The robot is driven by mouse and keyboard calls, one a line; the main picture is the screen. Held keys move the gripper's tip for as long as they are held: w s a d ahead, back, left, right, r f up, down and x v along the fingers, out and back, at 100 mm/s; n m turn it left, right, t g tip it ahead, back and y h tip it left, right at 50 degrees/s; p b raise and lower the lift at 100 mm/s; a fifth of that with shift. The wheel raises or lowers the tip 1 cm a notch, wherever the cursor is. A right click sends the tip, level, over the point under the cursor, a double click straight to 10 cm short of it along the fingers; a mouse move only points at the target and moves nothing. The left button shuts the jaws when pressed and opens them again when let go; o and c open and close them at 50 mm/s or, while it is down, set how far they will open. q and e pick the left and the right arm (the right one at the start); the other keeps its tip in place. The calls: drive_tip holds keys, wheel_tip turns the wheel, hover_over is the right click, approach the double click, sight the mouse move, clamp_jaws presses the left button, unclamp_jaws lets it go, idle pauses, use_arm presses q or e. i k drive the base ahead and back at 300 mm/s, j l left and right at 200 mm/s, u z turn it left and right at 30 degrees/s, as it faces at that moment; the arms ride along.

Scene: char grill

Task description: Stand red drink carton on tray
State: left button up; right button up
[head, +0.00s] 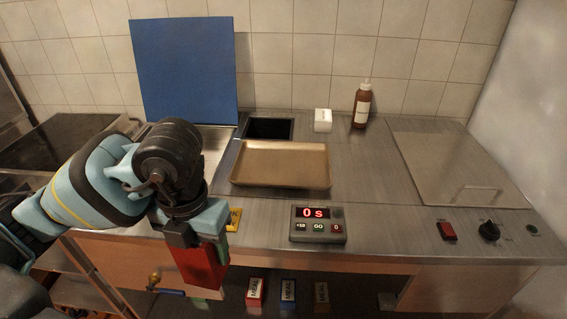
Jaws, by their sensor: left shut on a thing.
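A red drink carton (203,268) is held in my left gripper (198,237), in front of the counter's front edge and below the counter top. The gripper is shut on its upper part, and the carton points downward, slightly tilted. The carton's lower end is near the shelf area below. The tan tray (280,165) lies flat and empty on the counter, up and to the right of the gripper. My right gripper is not in view.
A timer (318,225) reading 0 stands in front of the tray. Red (255,291), blue (288,291) and yellowish (321,294) cartons stand on the shelf below. A sauce bottle (362,105) and white box (323,120) stand behind. Counter right of the tray is clear.

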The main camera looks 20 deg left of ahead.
sight(257, 156)
drive_tip(key=i, duration=0.95)
